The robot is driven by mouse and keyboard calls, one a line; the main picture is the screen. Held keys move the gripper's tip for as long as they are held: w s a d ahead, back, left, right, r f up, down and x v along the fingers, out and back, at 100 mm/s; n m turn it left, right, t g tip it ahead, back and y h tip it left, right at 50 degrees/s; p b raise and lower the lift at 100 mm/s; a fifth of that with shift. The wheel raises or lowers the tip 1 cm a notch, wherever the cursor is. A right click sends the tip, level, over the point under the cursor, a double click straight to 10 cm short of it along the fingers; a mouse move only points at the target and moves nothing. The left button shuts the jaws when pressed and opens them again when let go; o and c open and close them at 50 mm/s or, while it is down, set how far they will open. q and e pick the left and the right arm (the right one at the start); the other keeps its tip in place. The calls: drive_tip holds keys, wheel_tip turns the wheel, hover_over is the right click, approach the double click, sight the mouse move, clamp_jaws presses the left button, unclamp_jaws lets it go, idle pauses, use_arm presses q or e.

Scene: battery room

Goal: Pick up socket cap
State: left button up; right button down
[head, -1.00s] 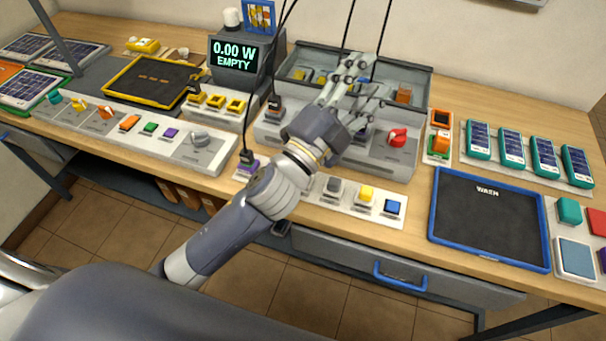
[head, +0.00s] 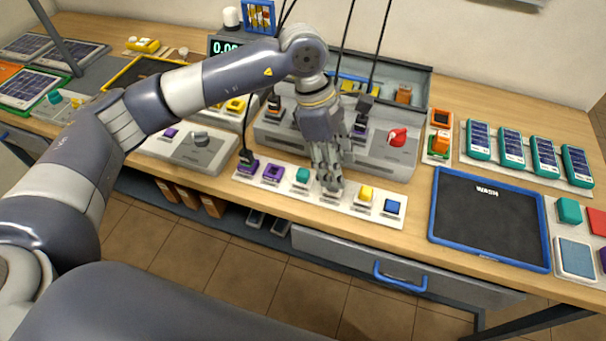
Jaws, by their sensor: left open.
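A white strip (head: 349,205) along the front of the bench carries a row of small coloured caps. A purple cap (head: 273,172), a teal cap (head: 303,175), a yellow cap (head: 366,193) and a blue cap (head: 392,206) show on it. My left gripper (head: 330,184) points down over the strip between the teal and yellow caps. It is open, and its fingers hide the grey cap's place there. I cannot tell whether they touch that cap. My right gripper is not in view.
Behind my left gripper stands a grey unit with a red knob (head: 397,138). Dark cables hang down in front of it. A blue-rimmed wash tray (head: 490,218) lies to the right, with teal devices (head: 512,147) behind it. A blue drawer handle (head: 400,277) sticks out below.

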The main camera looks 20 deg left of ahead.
use_arm(q)
drive_tip(key=w+a+r+y, duration=0.1)
drive_tip(key=w+a+y, duration=0.25)
drive_tip(key=a, duration=0.55)
drive_tip(key=p, duration=0.2)
hover_over(304, 172)
drive_tip(key=a, duration=0.1)
drive_tip(key=shift+t, duration=0.4)
drive_tip(key=f, duration=0.5)
drive_tip(key=shift+s, duration=0.2)
drive_tip(key=shift+d+f, duration=0.25)
drive_tip(key=shift+f, duration=0.25)
drive_tip(key=f+p, duration=0.2)
drive_tip(key=f, duration=0.1)
drive_tip(key=shift+w+d+f, duration=0.15)
drive_tip(key=shift+d+f, duration=0.15)
drive_tip(key=shift+d, duration=0.05)
drive_tip(key=shift+f, duration=0.4)
drive_tip(key=shift+c, duration=0.3)
drive_tip(key=c, duration=0.9)
